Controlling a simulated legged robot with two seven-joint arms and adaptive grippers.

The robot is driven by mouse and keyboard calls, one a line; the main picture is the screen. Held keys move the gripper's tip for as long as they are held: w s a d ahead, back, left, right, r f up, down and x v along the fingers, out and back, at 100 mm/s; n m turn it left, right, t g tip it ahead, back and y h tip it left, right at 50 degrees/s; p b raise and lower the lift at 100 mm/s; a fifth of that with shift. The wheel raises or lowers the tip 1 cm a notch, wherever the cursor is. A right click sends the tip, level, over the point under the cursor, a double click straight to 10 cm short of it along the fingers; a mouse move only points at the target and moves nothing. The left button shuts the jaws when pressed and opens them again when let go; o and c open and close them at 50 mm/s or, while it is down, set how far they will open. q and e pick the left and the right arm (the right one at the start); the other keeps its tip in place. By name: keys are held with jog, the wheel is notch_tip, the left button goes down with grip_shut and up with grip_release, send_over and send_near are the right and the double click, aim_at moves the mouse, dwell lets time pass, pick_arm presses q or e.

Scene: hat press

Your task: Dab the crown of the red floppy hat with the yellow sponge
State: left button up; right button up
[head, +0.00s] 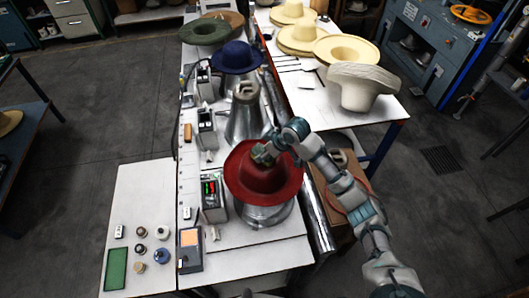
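The red floppy hat (263,188) sits on a metal press form near the front of the white bench, brim spread and crown up. My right arm reaches in from the lower right. Its gripper (262,156) is at the hat's crown, seen from above, and covers part of it. The fingertips are too small and dark to tell whether they are open or shut. I cannot make out a yellow sponge; anything between the fingers is hidden. My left gripper is out of view.
A control box (212,198) with a lit display stands left of the hat. A green tray (116,268), several small jars and an orange-topped box (190,240) are at front left. A blue hat (237,57) stands behind; pale hats (360,86) are at back right.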

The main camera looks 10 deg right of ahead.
jog(key=shift+r, duration=3.5)
jog(key=shift+f, duration=0.1)
